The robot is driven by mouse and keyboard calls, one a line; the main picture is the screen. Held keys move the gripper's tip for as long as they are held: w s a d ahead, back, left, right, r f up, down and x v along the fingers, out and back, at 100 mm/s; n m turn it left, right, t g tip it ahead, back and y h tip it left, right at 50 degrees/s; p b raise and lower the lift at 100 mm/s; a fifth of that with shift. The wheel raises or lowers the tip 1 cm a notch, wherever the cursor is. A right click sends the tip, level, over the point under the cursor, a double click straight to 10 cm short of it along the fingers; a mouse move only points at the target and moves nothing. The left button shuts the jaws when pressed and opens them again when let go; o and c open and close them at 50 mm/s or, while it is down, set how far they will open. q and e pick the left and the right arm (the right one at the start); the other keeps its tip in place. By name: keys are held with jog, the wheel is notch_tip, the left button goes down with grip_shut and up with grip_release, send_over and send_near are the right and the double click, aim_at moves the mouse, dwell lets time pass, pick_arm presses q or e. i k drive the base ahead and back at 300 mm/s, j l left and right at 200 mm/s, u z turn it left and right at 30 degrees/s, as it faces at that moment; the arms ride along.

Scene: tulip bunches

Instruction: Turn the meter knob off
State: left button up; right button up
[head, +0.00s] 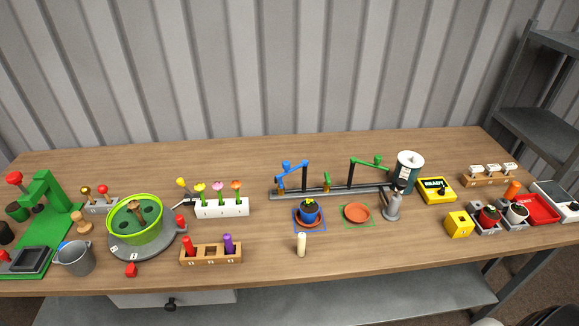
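Neither of my grippers is in view.
A red tray (539,208) is farther right.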

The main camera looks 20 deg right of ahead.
aim_at(441, 192)
jog(key=z, duration=1.8)
